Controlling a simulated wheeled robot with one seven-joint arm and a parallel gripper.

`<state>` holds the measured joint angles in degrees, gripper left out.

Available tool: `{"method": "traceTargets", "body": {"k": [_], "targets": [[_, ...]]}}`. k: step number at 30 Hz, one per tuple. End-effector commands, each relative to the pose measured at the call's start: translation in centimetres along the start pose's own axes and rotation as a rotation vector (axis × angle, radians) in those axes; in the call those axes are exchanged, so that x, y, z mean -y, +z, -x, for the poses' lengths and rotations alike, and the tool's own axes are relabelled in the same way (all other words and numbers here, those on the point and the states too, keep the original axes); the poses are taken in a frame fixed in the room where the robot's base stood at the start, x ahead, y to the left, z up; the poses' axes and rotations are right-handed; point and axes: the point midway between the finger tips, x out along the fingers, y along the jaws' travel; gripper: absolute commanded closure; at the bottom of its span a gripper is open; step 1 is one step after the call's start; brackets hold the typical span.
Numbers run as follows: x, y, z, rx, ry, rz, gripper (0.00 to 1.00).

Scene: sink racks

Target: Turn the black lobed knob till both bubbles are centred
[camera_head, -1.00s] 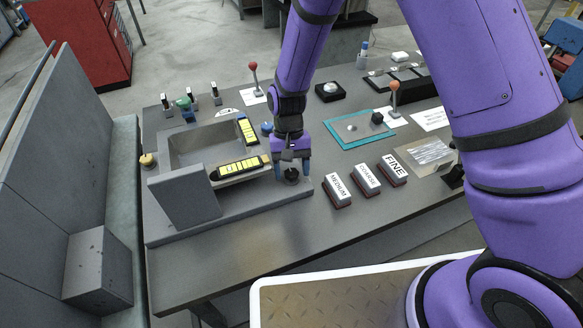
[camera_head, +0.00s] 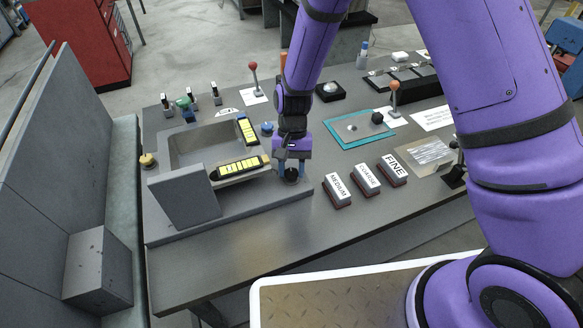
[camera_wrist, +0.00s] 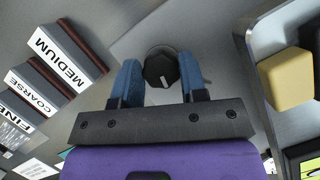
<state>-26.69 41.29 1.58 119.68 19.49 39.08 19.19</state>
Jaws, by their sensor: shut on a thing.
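The black lobed knob (camera_head: 291,176) stands at the right front corner of the grey fixture (camera_head: 250,199). My gripper (camera_head: 291,171) points down at it, with its blue fingers on both sides. In the wrist view the knob (camera_wrist: 161,68), with a pale mark on its top, sits between the fingertips of my gripper (camera_wrist: 159,76), which is shut on it. Two yellow level vials in black housings lie on the fixture: a front one (camera_head: 240,168) and a back one (camera_head: 247,130). Their bubbles are too small to read for centring.
Blocks labelled MEDIUM (camera_head: 339,190), COARSE (camera_head: 366,179) and FINE (camera_head: 392,169) stand to the right. The bench front is clear.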

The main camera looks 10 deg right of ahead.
Motion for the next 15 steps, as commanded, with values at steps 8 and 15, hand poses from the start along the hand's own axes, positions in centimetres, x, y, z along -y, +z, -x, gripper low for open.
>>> {"method": "traceTargets", "body": {"k": [8,15], "targets": [[-0.08,0.00,0.09,-0.001,-0.100,-0.239,0.85],[-0.14,0.00,0.10,-0.001,-0.188,-0.450,0.85]]}}
